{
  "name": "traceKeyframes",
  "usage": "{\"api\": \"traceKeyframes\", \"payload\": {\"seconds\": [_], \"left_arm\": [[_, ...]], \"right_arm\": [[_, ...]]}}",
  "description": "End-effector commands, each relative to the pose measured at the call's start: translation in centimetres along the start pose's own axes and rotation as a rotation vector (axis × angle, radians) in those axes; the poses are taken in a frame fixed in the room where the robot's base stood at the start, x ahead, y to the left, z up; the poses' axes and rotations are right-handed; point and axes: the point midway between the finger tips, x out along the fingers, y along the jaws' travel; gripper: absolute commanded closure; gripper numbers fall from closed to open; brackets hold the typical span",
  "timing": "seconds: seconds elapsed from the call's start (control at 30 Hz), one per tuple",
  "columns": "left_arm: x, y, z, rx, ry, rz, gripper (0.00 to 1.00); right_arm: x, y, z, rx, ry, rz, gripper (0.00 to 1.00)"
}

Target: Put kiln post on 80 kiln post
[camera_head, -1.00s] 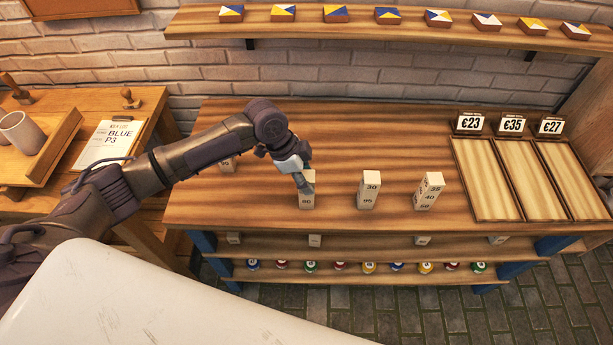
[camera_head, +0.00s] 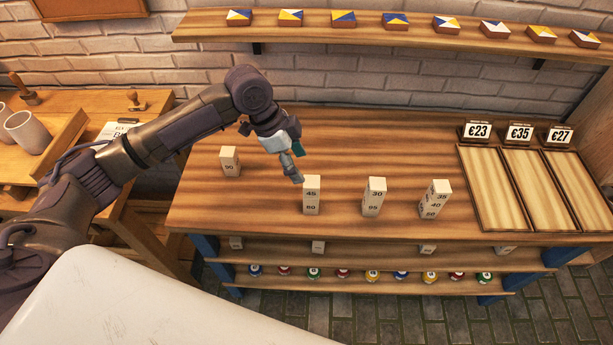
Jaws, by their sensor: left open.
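A white kiln post marked 45 (camera_head: 312,185) stands upright on another post whose small number reads like 60 or 80 (camera_head: 312,208). My left gripper (camera_head: 298,177) is just above and left of the top post; the picture shows it from the side, and it is open and empty. To the right stand a stack marked 30 over 95 (camera_head: 374,197) and a taller stack marked 35, 40 and 50 (camera_head: 435,199). A single post that reads like 90 (camera_head: 230,161) stands at the left. My right gripper is not in view.
Three wooden trays (camera_head: 493,190) with price signs (camera_head: 477,132) fill the table's right end. A wall shelf (camera_head: 365,30) with painted tiles runs above the back. Lower shelves (camera_head: 375,276) hold small paint pots. The table's back middle (camera_head: 370,140) is clear.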

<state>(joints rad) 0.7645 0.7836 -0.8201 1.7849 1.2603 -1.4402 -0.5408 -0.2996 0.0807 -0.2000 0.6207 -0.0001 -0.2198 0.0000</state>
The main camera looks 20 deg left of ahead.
Motion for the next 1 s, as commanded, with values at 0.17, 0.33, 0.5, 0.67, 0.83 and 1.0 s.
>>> {"api": "traceKeyframes", "payload": {"seconds": [0.17, 0.33, 0.5, 0.67, 0.83, 1.0], "left_arm": [[-2.6, -0.1, 0.0, 0.000, 0.000, -0.002, 0.34], [-3.5, 0.0, 0.1, -0.001, -0.002, 0.001, 0.34], [-3.6, 0.0, 0.0, -0.001, -0.001, 0.001, 0.34], [-3.6, 0.0, 0.0, -0.001, -0.001, 0.001, 0.34], [-3.5, 0.1, 0.0, -0.001, -0.001, 0.002, 0.34], [-0.5, 2.4, -0.5, -0.007, 0.004, 0.006, 0.34]], "right_arm": [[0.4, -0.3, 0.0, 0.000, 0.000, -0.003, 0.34], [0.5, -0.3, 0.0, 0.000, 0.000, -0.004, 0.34], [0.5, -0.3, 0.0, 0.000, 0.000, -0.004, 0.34], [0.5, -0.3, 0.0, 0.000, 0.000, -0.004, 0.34], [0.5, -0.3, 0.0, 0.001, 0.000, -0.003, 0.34], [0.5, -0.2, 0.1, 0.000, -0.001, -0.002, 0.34]]}}
